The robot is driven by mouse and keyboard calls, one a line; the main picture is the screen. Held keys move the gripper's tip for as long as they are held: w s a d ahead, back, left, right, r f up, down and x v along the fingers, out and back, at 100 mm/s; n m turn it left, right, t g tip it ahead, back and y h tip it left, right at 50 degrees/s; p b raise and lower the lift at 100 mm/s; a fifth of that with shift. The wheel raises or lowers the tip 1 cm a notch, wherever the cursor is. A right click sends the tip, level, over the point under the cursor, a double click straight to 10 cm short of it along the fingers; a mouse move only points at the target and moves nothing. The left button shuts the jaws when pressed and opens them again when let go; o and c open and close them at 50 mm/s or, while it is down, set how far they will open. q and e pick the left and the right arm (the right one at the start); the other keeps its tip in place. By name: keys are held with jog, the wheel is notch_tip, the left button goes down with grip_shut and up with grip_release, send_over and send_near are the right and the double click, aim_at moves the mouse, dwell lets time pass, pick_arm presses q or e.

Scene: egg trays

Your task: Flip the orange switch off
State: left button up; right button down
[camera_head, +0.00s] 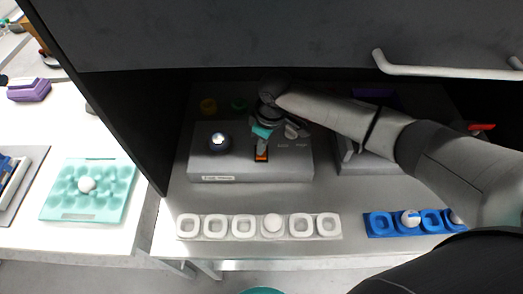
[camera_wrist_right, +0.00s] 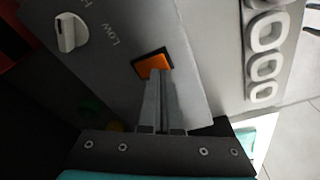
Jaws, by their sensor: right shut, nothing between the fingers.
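The orange switch (camera_wrist_right: 151,64) sits in a black frame on a grey control box (camera_head: 215,167). My right gripper (camera_wrist_right: 160,75) is shut and empty. Its fingertips are at the lower edge of the switch in the right wrist view, overlapping it; I cannot tell whether they touch. In the head view my right gripper (camera_head: 264,141) hangs just above the switch and hides part of it. The switch's tilt is too small to tell. My left gripper is not in view.
A white egg tray (camera_head: 230,236) lies in front of the box, and a blue one (camera_head: 381,231) lies to the right. A knob (camera_wrist_right: 69,32) is beside the switch. A teal egg tray (camera_head: 62,212) stands on the left table. A cabinet with a handle (camera_head: 440,71) hangs above.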

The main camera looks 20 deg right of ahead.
jog(key=shift+f+b, duration=0.45)
jog(key=shift+f, duration=0.45)
dwell(0.6)
notch_tip(320, 180, up, 7)
jog(key=p, duration=0.8)
dwell(0.5)
jog(key=shift+s, duration=0.1)
